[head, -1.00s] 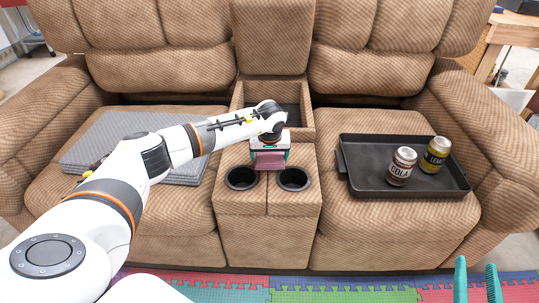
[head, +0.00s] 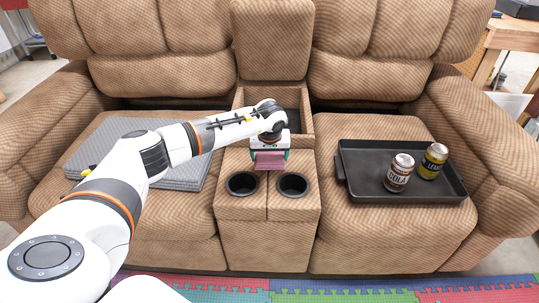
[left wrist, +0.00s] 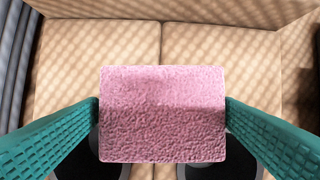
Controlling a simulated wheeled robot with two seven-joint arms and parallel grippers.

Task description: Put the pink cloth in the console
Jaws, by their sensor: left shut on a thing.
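The pink cloth (head: 269,160) is a small folded block held in my left gripper (head: 270,155) above the console's front top, just behind the two cup holders. In the left wrist view the pink cloth (left wrist: 163,114) sits between the two green fingers (left wrist: 162,112), which touch its left and right sides. The brown console (head: 240,206) stands between the two seats. Its open storage bin (head: 307,122) is behind my left gripper, and my wrist hides part of it. My right gripper is not in view.
A left cup holder (head: 242,184) and a right cup holder (head: 292,185) are empty. A dark tray (head: 362,172) with a cola can (head: 399,173) and a lemon can (head: 433,161) is on the right seat. A folded grey blanket (head: 95,150) lies on the left seat.

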